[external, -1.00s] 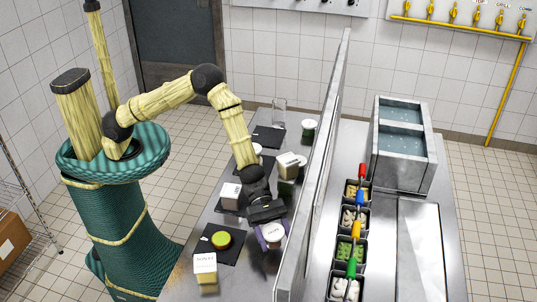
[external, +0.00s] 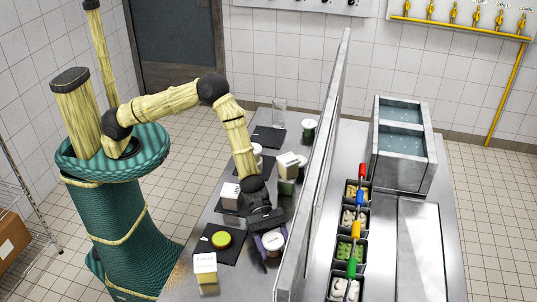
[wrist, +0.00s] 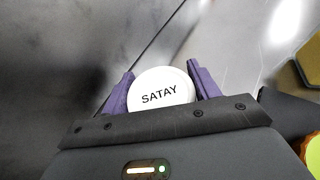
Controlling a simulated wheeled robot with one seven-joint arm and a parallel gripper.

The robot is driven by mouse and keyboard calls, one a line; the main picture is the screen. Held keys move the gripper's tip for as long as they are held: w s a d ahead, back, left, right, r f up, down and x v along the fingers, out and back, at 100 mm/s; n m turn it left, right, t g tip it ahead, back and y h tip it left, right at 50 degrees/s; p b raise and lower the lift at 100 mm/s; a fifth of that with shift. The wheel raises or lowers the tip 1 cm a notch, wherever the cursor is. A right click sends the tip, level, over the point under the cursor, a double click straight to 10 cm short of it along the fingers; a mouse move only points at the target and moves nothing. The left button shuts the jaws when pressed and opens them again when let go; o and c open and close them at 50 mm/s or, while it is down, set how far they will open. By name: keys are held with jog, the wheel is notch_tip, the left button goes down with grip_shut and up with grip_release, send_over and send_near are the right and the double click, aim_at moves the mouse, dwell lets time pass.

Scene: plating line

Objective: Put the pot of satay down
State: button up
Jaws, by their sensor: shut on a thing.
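The pot of satay has a round white lid lettered SATAY (wrist: 160,88), seen from above in the wrist view. In the external view the pot (external: 273,241) is at the right side of the counter, beside the metal partition. My gripper (wrist: 161,90) is shut on it, with one purple finger on each side; the gripper also shows in the external view (external: 271,243). The pot's lower part is mostly hidden, and I cannot tell whether it touches the counter.
A cream carton (external: 205,271) stands at the front. More cartons (external: 229,194) stand behind. The upright metal partition (external: 308,190) is close on the right.

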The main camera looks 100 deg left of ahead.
jog(key=o, duration=1)
jog(key=shift+f, duration=0.1)
jog(key=shift+r, duration=0.2)
jog(key=shift+s+a, duration=0.15)
jog(key=shift+a, duration=0.2)
jog(key=b+v, duration=0.2)
jog(key=v, duration=0.9)
jog(key=shift+s, duration=0.15)
